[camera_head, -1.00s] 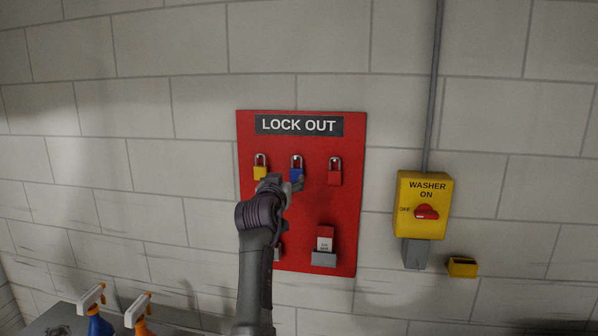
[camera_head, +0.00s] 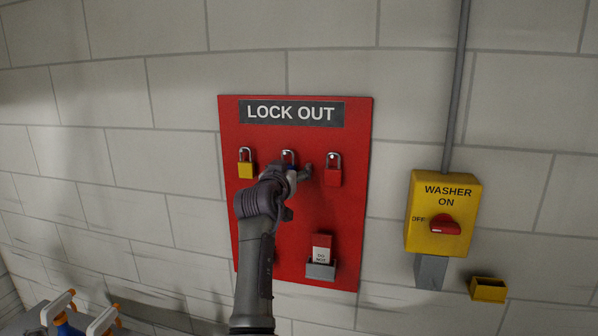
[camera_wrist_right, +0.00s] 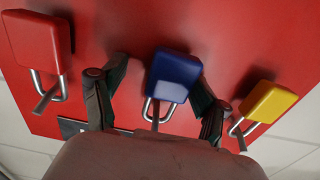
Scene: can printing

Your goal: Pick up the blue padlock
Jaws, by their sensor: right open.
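The blue padlock (camera_wrist_right: 174,77) hangs by its silver shackle from a peg on the red lockout board (camera_head: 330,220), between a yellow padlock (camera_head: 246,170) and a red padlock (camera_head: 333,177). My right gripper (camera_head: 288,176) is in front of it in the head view and hides most of its body; the shackle shows above. In the right wrist view my right gripper (camera_wrist_right: 155,92) is open, with one finger on each side of the blue padlock. The finger on the right looks very near its side; contact cannot be told. My left gripper is not in view.
The red padlock (camera_wrist_right: 34,45) and yellow padlock (camera_wrist_right: 268,102) hang close on either side of my fingers. A yellow washer switch box (camera_head: 443,215) is on the wall at right. Spray bottles (camera_head: 65,320) stand at lower left.

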